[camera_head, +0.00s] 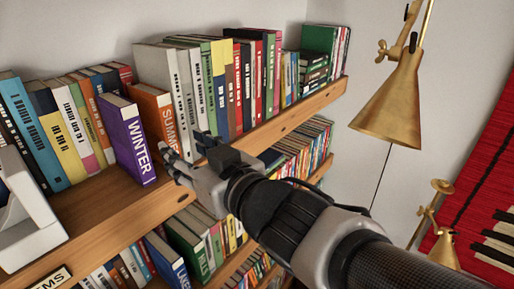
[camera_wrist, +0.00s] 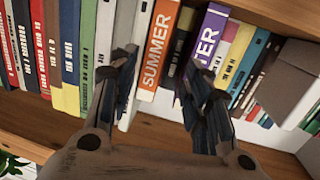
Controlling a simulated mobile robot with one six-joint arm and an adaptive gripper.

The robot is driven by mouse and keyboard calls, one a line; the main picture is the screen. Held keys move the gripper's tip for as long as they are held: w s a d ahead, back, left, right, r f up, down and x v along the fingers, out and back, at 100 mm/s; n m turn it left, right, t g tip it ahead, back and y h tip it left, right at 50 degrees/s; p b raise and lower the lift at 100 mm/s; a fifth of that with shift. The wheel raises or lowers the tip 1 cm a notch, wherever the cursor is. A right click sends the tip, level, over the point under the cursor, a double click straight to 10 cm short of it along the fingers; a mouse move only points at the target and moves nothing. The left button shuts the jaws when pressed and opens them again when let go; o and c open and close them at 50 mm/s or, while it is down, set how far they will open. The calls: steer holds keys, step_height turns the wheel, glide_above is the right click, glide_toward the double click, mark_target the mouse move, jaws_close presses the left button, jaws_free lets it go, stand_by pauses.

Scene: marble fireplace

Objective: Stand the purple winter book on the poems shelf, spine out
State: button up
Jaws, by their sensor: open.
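The purple WINTER book (camera_head: 130,140) stands upright on the upper shelf (camera_head: 100,215), its lettered spine facing out. It is left of the orange SUMMER book (camera_head: 152,112) and juts out past it. In the wrist view the purple spine (camera_wrist: 208,38) is partly hidden behind my right finger. My gripper (camera_head: 180,158) is open and empty in front of the shelf edge, close to the orange book. In the wrist view my fingers (camera_wrist: 160,72) are spread, with the orange spine (camera_wrist: 157,50) between them. A cut-off label reading "EMS" (camera_head: 50,277) shows at the lower left.
Books fill the upper shelf on both sides, with a white block-like object (camera_head: 35,220) at its left end. Lower shelves hold more books (camera_head: 195,245). A brass lamp (camera_head: 390,105) hangs at the right. Bare wood lies in front of the left books.

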steer(key=d+f+m+h, duration=0.3)
steer(key=d+f+h, duration=0.15)
steer(key=d, duration=0.45)
steer(key=d+f+m+h, duration=0.3)
steer(key=d+h, duration=0.2)
steer(key=d, duration=0.4)
steer(key=s+d+f+m+g+h, duration=0.1)
steer(key=s+d+f+g, duration=0.3)
steer(key=s, duration=0.4)
steer(key=s+d+f+m+g+h, duration=0.1)
steer(key=s+d+f+g, duration=0.2)
steer(key=s+f, duration=0.3)
steer(key=s+g, duration=0.1)
steer(key=s, duration=0.2)
steer(key=shift+s+d+m, duration=0.3)
steer(key=shift+d, duration=0.1)
step_height(320, 180, down, 26)
steer(key=b, duration=2.6)
steer(key=shift+c, duration=0.6)
